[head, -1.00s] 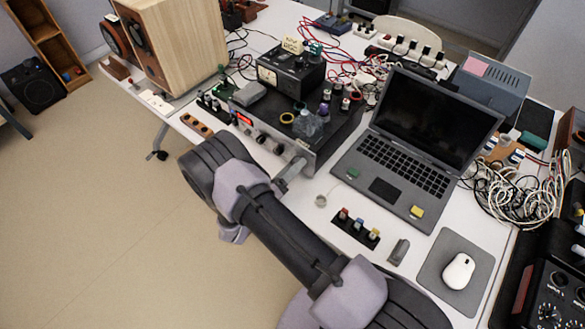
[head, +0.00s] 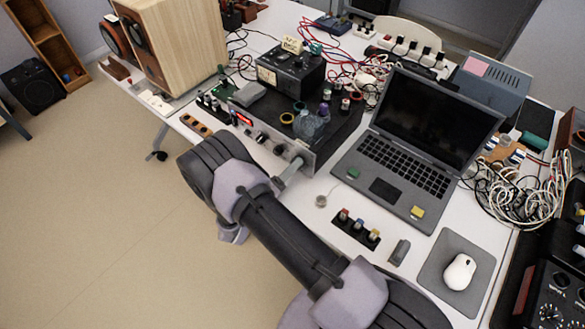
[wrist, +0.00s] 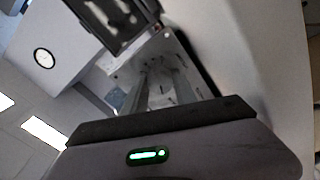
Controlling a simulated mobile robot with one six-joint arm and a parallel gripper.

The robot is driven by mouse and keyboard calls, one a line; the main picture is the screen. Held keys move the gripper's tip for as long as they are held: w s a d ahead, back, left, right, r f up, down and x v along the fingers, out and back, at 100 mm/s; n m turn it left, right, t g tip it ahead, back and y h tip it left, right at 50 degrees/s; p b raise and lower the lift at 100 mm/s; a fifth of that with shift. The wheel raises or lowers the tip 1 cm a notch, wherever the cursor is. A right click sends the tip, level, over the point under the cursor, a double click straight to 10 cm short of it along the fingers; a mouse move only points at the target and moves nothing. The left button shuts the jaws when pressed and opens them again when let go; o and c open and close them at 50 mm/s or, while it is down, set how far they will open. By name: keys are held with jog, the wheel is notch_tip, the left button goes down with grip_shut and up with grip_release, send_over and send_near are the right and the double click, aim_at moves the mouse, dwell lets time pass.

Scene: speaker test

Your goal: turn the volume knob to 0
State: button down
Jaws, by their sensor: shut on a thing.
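The amplifier (head: 290,152) is a dark box with a silver front panel, a red lit display (head: 244,119) and several knobs, standing on the white table. My gripper (head: 298,163) reaches the right end of this panel from the front. In the wrist view its two fingers (wrist: 162,78) point at the pale panel and are shut on the volume knob. The knob is mostly hidden between the fingers, and its pointer and scale cannot be read.
An open laptop (head: 400,170) stands close to the right of the amplifier. A wooden speaker (head: 180,45) is at the back left. A black box with a dial (head: 290,70), tape rolls and small items sit on the amplifier. A strip of coloured knobs (head: 356,227) lies in front of the laptop.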

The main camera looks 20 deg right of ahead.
jog(key=n+b, duration=0.1)
jog(key=n, duration=1.2)
jog(key=shift+n, duration=0.4)
dwell(0.4)
jog(key=c, duration=1)
grip_release()
jog(key=p+v, duration=0.3)
jog(key=v, duration=1.4)
jog(key=shift+s+a, duration=0.15)
jog(key=shift+s, duration=0.05)
